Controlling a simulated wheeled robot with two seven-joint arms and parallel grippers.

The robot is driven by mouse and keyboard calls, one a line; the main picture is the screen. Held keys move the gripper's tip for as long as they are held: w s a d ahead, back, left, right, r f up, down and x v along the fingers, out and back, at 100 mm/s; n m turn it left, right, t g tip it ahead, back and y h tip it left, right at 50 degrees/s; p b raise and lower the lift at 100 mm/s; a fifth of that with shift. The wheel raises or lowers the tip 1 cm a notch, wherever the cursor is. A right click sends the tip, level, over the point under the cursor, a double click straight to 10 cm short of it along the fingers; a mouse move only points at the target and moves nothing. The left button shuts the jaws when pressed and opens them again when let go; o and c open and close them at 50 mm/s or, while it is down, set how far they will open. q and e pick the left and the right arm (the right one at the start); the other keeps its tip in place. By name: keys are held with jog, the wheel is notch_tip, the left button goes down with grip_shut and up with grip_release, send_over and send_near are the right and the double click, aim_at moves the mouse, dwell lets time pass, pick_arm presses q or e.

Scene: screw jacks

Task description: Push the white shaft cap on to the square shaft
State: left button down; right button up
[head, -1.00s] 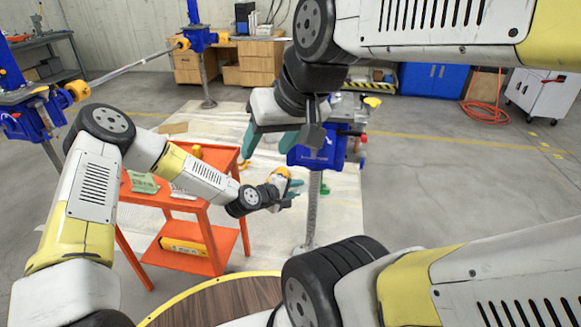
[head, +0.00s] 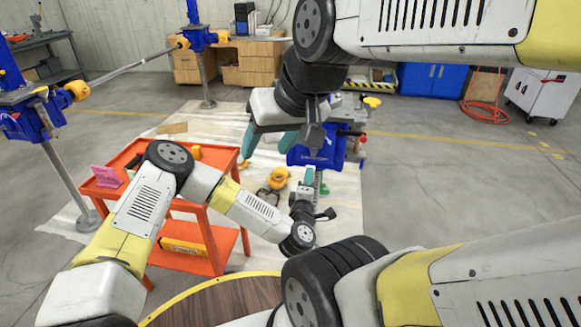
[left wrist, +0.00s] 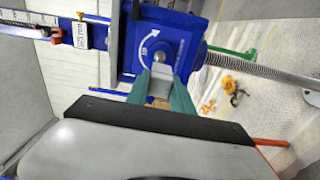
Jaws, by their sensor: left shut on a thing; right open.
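My left gripper (head: 309,178) is upright just below the blue screw jack (head: 318,155) in the head view. In the left wrist view its two teal fingers are shut on a small pale block, the white shaft cap (left wrist: 160,86). The cap is in front of the jack's blue face, which carries a white curved arrow. A short grey stub, seemingly the square shaft (left wrist: 160,57), shows just beyond the cap. I cannot tell whether cap and shaft touch. My right gripper (head: 268,138) is open and empty, its teal fingers apart, left of the jack.
An orange cart (head: 208,215) stands to the left, with a pink sign (head: 105,176) on top. Yellow-orange items (head: 277,179) lie on the pale floor mat. The jack's threaded screw (left wrist: 250,70) runs past the left gripper. Another blue jack (head: 38,118) stands far left.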

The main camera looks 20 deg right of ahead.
pick_arm(q)
send_near(313, 157)
jog(key=shift+x, duration=1.55)
jog(key=shift+x, duration=2.4)
jog(key=c, duration=1)
grip_release()
jog(key=shift+f, duration=0.1)
jog(key=shift+c, duration=0.2)
jog(key=v, duration=0.7)
jog(key=shift+s+a, duration=0.2)
jog(key=shift+s, duration=0.1)
